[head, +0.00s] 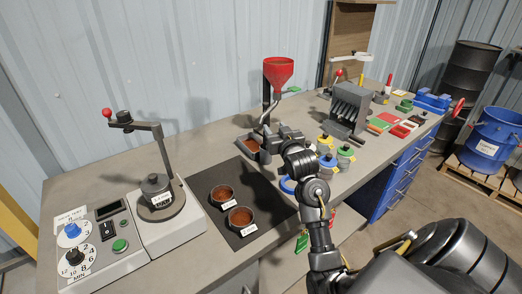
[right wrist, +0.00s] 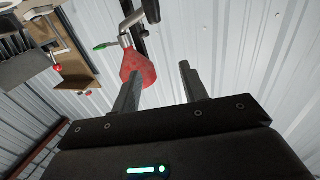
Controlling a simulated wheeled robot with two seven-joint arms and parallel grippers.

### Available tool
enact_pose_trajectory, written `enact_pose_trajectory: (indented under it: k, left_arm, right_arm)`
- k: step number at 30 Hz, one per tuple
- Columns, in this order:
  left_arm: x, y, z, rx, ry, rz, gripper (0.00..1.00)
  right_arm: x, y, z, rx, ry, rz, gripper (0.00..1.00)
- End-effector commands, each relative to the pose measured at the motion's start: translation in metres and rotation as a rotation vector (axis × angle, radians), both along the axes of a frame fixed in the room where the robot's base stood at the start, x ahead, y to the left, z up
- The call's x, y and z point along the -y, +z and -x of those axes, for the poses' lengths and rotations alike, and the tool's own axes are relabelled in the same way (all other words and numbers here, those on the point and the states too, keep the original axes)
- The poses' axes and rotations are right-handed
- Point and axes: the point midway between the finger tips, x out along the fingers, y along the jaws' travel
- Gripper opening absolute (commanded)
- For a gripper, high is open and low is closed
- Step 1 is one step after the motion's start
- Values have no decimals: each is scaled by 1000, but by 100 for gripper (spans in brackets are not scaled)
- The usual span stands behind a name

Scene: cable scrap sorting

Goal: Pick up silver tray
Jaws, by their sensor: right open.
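A small grey tray-like holder (head: 250,153) with reddish-brown material in it sits on the bench below the red funnel (head: 278,71). It is the likeliest silver tray, but its metal finish is hard to make out. My right gripper (head: 268,141) is right beside it, on its right side, and hides part of it. I cannot tell whether they touch. In the right wrist view my right gripper (right wrist: 160,82) has its two fingers apart with nothing seen between them, and the red funnel (right wrist: 138,66) shows beyond. The tray is not visible there. My left gripper is out of view.
A black mat (head: 245,188) with two labelled bowls of brown material lies in front. A grey device (head: 160,200) with a lever arm stands left. Several lidded jars (head: 345,154) stand right of my arm, and a grey slotted rack (head: 350,105) stands behind them.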

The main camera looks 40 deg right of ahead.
Motion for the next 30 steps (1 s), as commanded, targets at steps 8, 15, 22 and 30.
enact_pose_trajectory:
  k: [8,15,22,30]
  left_arm:
    - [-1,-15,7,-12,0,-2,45]
    - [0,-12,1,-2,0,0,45]
    - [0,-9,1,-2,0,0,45]
    - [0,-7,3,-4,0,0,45]
  right_arm:
    - [0,-14,0,1,0,0,44]
    - [-1,-45,0,-5,0,-5,44]
    - [0,-90,0,-4,0,-3,44]
    - [6,-94,-16,0,0,0,44]
